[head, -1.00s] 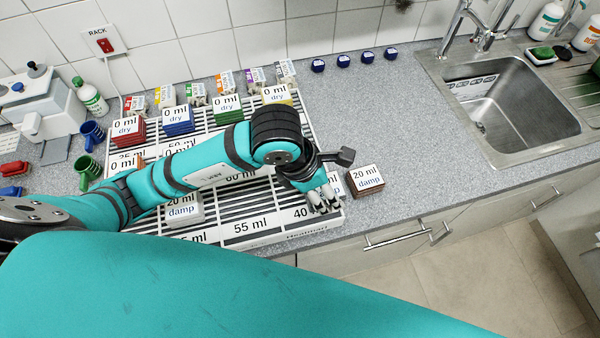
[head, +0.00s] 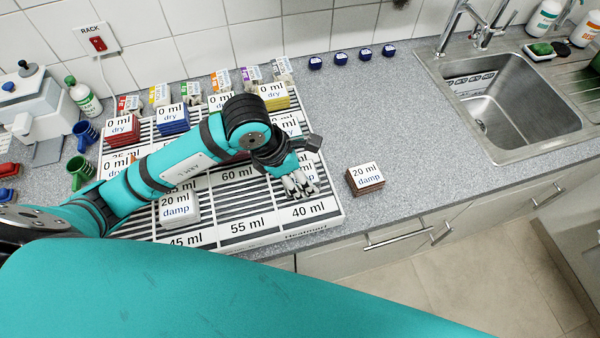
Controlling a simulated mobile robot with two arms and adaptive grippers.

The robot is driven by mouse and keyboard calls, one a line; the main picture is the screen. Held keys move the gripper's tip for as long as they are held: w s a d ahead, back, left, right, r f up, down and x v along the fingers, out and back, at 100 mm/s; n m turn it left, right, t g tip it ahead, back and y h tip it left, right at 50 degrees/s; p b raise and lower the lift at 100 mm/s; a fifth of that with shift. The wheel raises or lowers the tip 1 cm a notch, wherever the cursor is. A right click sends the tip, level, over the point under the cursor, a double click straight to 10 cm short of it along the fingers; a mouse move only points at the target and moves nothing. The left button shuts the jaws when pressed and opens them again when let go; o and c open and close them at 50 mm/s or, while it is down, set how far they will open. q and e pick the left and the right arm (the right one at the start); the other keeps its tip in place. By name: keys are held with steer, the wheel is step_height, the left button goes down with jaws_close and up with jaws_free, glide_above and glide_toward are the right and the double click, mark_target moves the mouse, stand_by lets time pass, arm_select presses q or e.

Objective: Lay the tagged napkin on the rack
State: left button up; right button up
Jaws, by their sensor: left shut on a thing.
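My left gripper (head: 300,190) hangs over the front right part of the white slatted rack (head: 250,222), near its 40 ml label. A brown folded napkin (head: 365,178) with a "20 ml damp" tag lies on the counter just right of the rack, apart from the gripper. A white block (head: 178,210) with the same tag text sits on the rack's front left. My right gripper is not in view.
Several "0 ml dry" stacks, such as the blue one (head: 172,120), stand along the rack's back; my arm hides part of the rack. Small dark blue pots (head: 341,59) stand behind. The sink (head: 500,105) is at the right. Counter between rack and sink is mostly clear.

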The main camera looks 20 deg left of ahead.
arm_select(q)
steer(key=o, duration=1.1)
steer(key=shift+f, duration=0.1)
steer(key=b+v, duration=0.1)
steer(key=v, duration=1.1)
